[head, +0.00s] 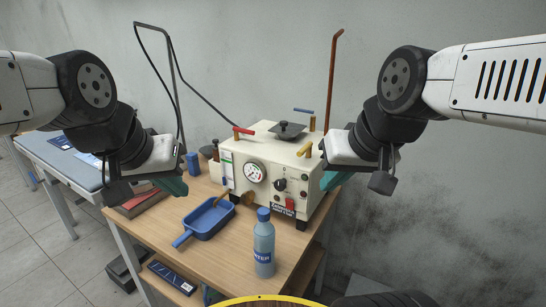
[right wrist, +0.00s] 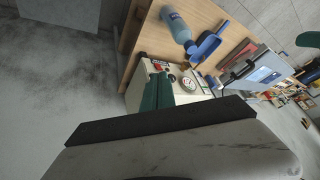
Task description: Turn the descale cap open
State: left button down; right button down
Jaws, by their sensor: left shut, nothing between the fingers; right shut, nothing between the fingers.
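A cream machine (head: 248,150) stands at the back of the wooden table. On its top is a dark cap with a round knob on a flat plate (head: 287,131); no label shows whether it is the descale cap. My left gripper (head: 178,186), with teal fingers, is shut and empty, left of the machine and apart from it. My right gripper (head: 330,181) is shut and empty at the machine's right side, in front of its right edge in the head view. In the right wrist view its teal fingers (right wrist: 157,92) overlap the machine (right wrist: 140,75); contact cannot be told.
The machine carries red (head: 243,130), blue (head: 303,111) and yellow (head: 305,149) handles, a gauge (head: 254,172) and a black knob (head: 280,185). A water bottle (head: 264,245) and blue scoop tray (head: 208,219) stand in front. A brown pipe (head: 332,80) rises behind.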

aim_at(247, 197)
jog(key=k+u, duration=0.2)
jog(key=u, duration=0.15)
jog(key=k+j+u, duration=0.1)
jog(key=u, duration=0.3)
jog(key=k+j+u, duration=0.2)
jog(key=u, duration=0.15)
